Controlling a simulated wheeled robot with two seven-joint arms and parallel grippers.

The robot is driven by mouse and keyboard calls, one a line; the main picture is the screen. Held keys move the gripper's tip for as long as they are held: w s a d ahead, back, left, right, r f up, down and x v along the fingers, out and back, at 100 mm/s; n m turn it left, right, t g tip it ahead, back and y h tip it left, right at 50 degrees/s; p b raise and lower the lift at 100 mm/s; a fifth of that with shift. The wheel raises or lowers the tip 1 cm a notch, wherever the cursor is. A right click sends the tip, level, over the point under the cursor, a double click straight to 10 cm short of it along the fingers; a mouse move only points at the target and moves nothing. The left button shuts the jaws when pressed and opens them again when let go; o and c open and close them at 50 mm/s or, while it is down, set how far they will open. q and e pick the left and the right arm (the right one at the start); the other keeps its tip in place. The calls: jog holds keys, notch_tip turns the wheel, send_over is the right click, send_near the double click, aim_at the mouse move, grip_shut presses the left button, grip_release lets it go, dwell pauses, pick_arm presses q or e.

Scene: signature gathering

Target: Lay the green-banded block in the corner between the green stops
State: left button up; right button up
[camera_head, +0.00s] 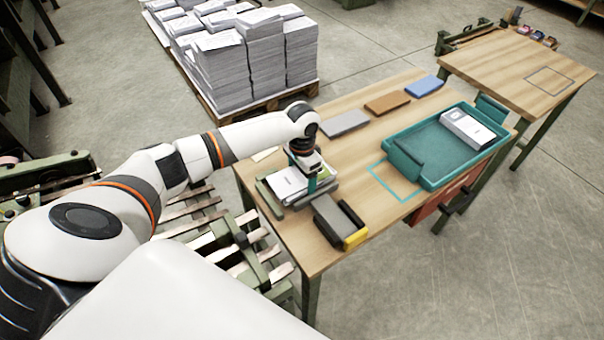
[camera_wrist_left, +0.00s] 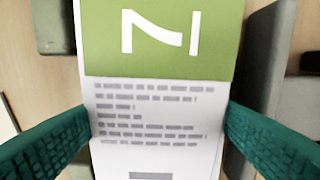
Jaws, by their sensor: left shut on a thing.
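The green-banded block (camera_wrist_left: 155,110) fills the middle of the left wrist view: a white face with grey text lines and a green band (camera_wrist_left: 200,55) bearing a white figure. My left gripper (camera_head: 312,182) is shut on it, a teal finger pressed on each long side. In the head view the block (camera_head: 288,183) shows as white, at the near left end of the table, beside low grey-green stops (camera_head: 268,200). A grey-green bar (camera_wrist_left: 262,70) runs along its right in the wrist view, a gap apart. I cannot tell whether the block touches the table. My right gripper is out of view.
A teal tray (camera_head: 432,178) holds a white block (camera_head: 470,129). Grey (camera_head: 345,123), brown (camera_head: 387,102) and blue (camera_head: 424,86) pads line the far edge. A teal outline (camera_head: 395,181) is empty.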

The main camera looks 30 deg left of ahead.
aim_at(302, 176)
pick_arm(q)
jog(key=o, duration=0.9)
jog(key=shift+c, duration=0.2)
notch_tip(302, 176, up, 12)
jog(key=shift+p, duration=0.3)
jog(key=shift+d, duration=0.1)
